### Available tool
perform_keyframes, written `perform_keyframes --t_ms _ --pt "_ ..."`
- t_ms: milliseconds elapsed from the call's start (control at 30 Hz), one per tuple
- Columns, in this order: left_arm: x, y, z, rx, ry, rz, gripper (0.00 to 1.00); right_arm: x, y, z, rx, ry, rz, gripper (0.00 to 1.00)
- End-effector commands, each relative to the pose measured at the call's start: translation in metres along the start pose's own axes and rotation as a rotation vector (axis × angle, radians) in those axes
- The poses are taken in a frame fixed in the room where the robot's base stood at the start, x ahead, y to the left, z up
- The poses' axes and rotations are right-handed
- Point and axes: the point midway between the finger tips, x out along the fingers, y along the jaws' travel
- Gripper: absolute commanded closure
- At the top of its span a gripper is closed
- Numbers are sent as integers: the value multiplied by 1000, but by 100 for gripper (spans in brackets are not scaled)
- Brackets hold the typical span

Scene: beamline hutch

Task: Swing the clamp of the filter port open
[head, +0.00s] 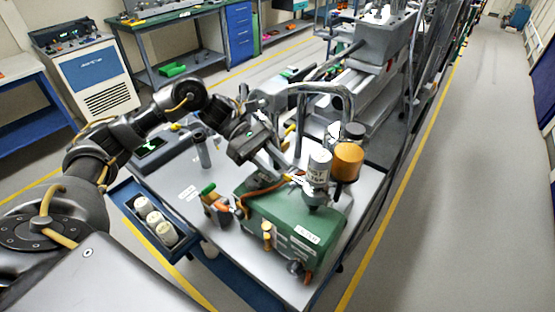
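A green pump box (290,235) stands on the grey cart top. A white labelled cylinder (319,167) rises upright from its top, probably at the filter port, with an orange-brown cylinder (347,162) close to its right. A small dark fitting (315,198) sits under the white cylinder; the clamp's own shape and position are too small to make out. My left gripper (274,170) reaches in from the left, above the back left of the pump. Its fingers look apart, with nothing visible between them, and are left of the white cylinder. My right gripper is out of view.
Bent grey pipes (325,90) rise behind the cylinders. A blue side tray (155,222) holds white containers. A grey post (203,150) stands on the cart. The aisle at right is clear.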

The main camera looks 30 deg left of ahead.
Motion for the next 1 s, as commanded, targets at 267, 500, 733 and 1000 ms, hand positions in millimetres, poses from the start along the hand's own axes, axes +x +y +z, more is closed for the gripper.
perform_keyframes --t_ms 267,500,733,1000 --pt "10 0 0 0 -1 1 72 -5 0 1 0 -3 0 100" --pt "10 0 0 0 -1 1 84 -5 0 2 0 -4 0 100" --pt "10 0 0 0 -1 1 100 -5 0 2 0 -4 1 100" --pt "10 0 0 0 -1 2 100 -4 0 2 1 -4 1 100"
